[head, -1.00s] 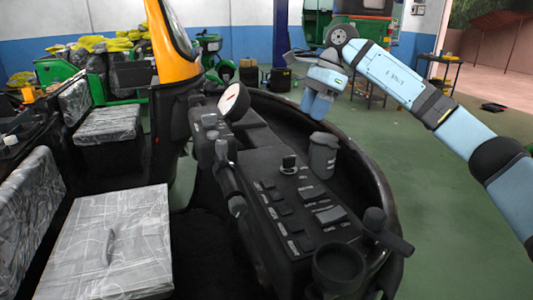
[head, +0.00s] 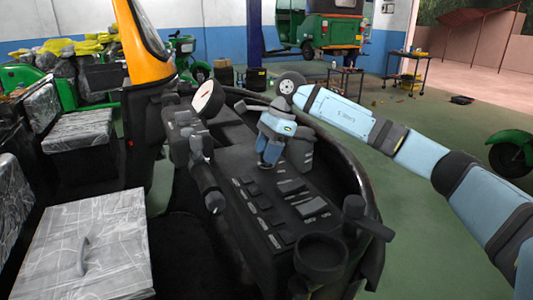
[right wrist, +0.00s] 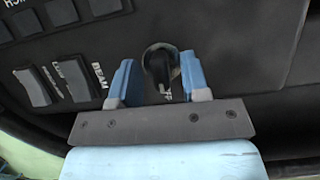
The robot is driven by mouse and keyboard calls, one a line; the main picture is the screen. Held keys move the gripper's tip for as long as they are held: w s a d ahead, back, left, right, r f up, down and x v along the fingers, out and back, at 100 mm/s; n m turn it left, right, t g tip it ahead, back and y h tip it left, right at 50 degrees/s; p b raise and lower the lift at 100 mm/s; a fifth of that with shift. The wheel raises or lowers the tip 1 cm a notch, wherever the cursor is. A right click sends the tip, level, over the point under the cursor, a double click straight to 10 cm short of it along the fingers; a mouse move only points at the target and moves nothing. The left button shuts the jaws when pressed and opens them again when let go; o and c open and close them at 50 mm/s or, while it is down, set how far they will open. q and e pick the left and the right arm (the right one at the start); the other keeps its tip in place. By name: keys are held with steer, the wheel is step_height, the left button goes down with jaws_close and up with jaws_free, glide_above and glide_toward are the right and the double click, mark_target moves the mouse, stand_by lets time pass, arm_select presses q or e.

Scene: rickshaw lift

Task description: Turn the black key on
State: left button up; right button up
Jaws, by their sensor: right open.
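The black key (right wrist: 159,66) sits upright in its round switch on the dashboard panel, as the right wrist view shows. In the head view my right gripper hides it. My right gripper (head: 268,156) is open and points down at the panel. In the right wrist view its two blue fingers stand on either side of the key, with a gap on each side. The letters beside the switch are partly covered. My left gripper is not in view.
The black dashboard panel (head: 272,215) carries several rocker switches (right wrist: 75,78). A round cup holder (head: 321,257) and a lever (head: 365,215) are at the near right.

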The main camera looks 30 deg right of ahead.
steer(key=shift+a+f, duration=0.1)
steer(key=shift+f, duration=0.1)
jaws_close()
steer(key=shift+m, duration=0.3)
steer(key=m+t, duration=0.1)
steer(key=m, duration=0.1)
steer(key=m+t+h+p, duration=0.1)
steer(key=m, duration=0.2)
steer(key=m+t, duration=0.1)
steer(key=m, duration=0.2)
steer(key=m+h, duration=0.1)
steer(key=m, duration=0.2)
steer(key=shift+t+p, duration=0.3)
steer(key=shift+t, duration=0.1)
steer(key=shift+m+h, duration=0.3)
